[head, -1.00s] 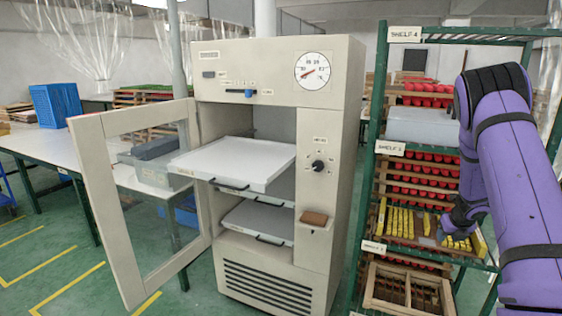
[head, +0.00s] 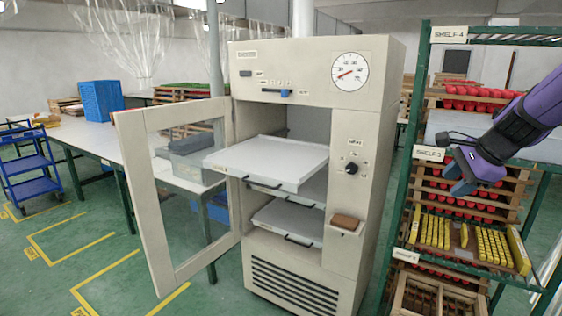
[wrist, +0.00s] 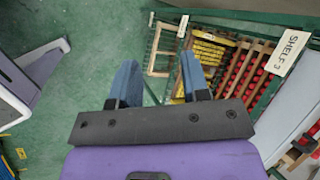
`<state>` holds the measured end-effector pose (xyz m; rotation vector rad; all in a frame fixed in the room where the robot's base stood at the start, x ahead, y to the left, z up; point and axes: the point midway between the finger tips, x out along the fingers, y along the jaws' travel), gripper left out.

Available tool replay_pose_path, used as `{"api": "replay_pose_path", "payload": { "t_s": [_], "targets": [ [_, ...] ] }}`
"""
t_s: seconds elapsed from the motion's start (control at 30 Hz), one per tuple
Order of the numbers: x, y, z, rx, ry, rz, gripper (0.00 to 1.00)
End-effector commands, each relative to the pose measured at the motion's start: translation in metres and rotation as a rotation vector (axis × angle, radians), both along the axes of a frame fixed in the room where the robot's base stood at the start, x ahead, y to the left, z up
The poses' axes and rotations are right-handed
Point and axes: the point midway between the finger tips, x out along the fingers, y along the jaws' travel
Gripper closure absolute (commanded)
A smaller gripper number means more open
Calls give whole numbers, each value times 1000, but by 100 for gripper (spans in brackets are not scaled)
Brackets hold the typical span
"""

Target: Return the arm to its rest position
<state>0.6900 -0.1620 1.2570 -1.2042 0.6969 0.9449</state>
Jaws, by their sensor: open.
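My gripper (head: 456,179) is at the right in the head view, in front of the green shelf rack (head: 408,150) near the shelf 3 label (head: 429,153). Its blue fingers are apart with nothing between them. In the wrist view my gripper (wrist: 160,82) shows both fingers spread, with green floor and the rack's edge beyond. My purple arm reaches in from the right edge of the head view.
A beige cabinet (head: 380,120) stands left of the rack, its glazed door (head: 140,190) swung open. A white tray (head: 265,160) sticks out of it. The rack holds red items (head: 465,104) and yellow pieces (head: 435,232).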

Motion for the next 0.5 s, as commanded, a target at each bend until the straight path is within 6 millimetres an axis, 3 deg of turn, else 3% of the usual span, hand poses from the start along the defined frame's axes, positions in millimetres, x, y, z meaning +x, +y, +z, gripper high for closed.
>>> {"api": "replay_pose_path", "payload": {
  "t_s": [0.2,0.5],
  "targets": [
    [-63,44,38,-186,-75,365,58],
    [-154,81,62,-479,-151,838,58]
  ]
}}
